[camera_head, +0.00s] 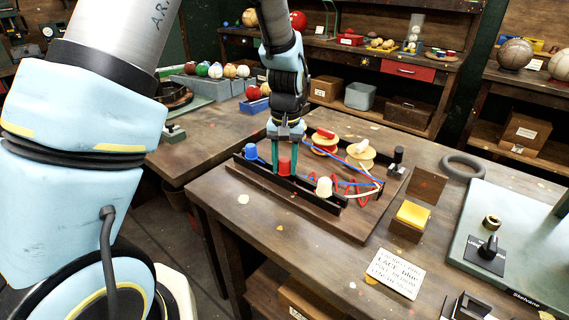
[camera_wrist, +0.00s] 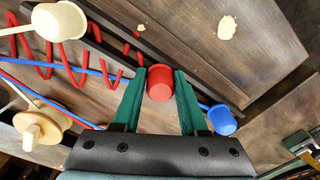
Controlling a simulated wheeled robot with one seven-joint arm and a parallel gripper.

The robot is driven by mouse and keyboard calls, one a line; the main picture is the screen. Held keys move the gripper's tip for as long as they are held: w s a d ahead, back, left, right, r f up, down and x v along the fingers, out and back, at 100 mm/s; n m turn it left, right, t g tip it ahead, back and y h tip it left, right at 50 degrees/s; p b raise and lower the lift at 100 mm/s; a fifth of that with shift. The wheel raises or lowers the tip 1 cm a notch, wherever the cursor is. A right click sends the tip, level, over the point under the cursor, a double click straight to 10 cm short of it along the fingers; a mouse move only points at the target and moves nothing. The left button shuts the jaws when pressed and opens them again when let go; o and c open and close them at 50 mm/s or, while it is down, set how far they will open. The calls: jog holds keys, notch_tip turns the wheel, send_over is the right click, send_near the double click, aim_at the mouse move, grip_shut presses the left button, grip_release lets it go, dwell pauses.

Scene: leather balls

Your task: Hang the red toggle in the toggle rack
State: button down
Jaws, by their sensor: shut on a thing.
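The red toggle (camera_head: 285,165) is a cup-shaped piece held between the teal fingers of my gripper (camera_head: 286,172). In the wrist view the red toggle (camera_wrist: 160,84) sits between the fingertips of my gripper (camera_wrist: 160,78), touched on both sides. The toggle rack (camera_head: 318,206) is a pair of dark rails along the near-left side of a wooden board. The red toggle is at the rack, between a blue toggle (camera_head: 251,151) and a cream toggle (camera_head: 323,187). Whether it is seated in the rails or just above them, I cannot tell.
Red coiled, blue and pale cords (camera_head: 368,184) lie across the board. Pale spools (camera_head: 361,150) stand at its back. A yellow block (camera_head: 412,214), a lettered card (camera_head: 395,273) and a dark ring (camera_head: 462,166) lie to the right. The bench front is mostly clear.

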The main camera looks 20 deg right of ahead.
aim_at(285, 161)
jog(key=shift+c, duration=1.8)
grip_release()
jog(key=shift+r, duration=0.1)
notch_tip(285, 161, up, 11)
jog(key=shift+d+f+b, duration=0.1)
jog(key=shift+f+b, duration=0.05)
jog(key=shift+b, duration=1.05)
jog(key=s+a+f+n, duration=0.1)
jog(key=a+f+n, duration=0.1)
jog(key=a, duration=1.3)
jog(key=s+a+f+n+t, duration=0.1)
jog(key=s+a+f+n, duration=0.1)
jog(key=a, duration=1.3)
jog(key=shift+s+a+f+n+h, duration=0.15)
jog(key=shift+s+f+n+h, duration=0.15)
jog(key=shift+n, duration=0.2)
